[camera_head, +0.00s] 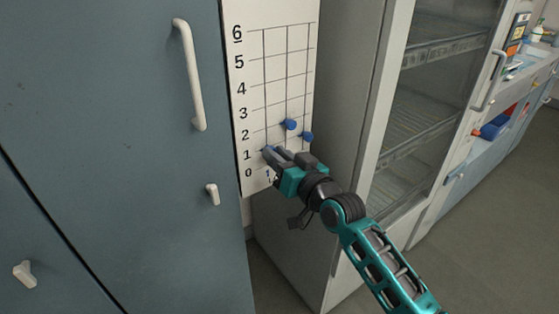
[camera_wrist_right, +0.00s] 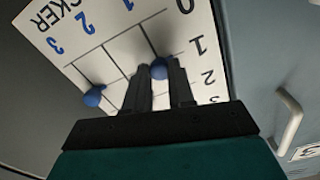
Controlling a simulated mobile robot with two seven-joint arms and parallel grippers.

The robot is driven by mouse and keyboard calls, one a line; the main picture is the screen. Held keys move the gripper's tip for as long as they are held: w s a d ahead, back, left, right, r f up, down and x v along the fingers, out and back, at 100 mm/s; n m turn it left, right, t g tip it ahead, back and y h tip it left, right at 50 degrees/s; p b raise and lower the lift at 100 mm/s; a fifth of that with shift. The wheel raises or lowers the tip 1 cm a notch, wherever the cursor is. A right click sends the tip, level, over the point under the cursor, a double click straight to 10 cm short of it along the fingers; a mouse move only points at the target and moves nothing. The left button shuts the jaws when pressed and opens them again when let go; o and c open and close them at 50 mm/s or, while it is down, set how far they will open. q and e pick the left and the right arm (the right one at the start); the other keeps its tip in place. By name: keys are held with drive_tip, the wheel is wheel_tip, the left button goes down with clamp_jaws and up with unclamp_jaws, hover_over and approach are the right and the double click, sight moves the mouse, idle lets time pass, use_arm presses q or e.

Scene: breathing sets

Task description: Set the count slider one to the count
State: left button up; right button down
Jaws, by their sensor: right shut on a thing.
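The white count board (camera_head: 275,60) hangs between the cabinet and the glass-door unit, with rows numbered 0 to 6 and three vertical lines. My right gripper (camera_head: 273,156) is at the lower left of the board, shut on the blue knob of slider one. That knob (camera_wrist_right: 159,69) sits between the two fingers in the right wrist view, on the first line, near the row marked 1. The second slider knob (camera_head: 289,124) stands higher, around row 2. The third slider knob (camera_head: 306,136) is slightly lower than the second. My left gripper is out of view.
A blue-grey cabinet (camera_head: 110,130) with a long white handle (camera_head: 188,75) stands left of the board. A glass-door unit (camera_head: 420,100) stands to the right, with a counter (camera_head: 520,70) beyond it. Open floor (camera_head: 490,250) lies at the lower right.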

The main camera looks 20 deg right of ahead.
drive_tip(key=c, duration=0.9)
unclamp_jaws()
drive_tip(key=shift+c, duration=0.2)
drive_tip(key=v, duration=1.3)
drive_tip(key=s+f+g+h, duration=0.1)
drive_tip(key=s+f+g, duration=0.1)
drive_tip(key=s+f, duration=0.2)
drive_tip(key=s+f+n+g+h, duration=0.1)
drive_tip(key=s+f, duration=0.4)
drive_tip(key=f, duration=0.6)
drive_tip(key=s+f+g+h, duration=0.2)
drive_tip(key=s+f, duration=0.3)
drive_tip(key=f, duration=0.3)
drive_tip(key=shift+a+n+g, duration=0.3)
drive_tip(key=shift+a+g, duration=0.15)
drive_tip(key=shift+g, duration=0.15)
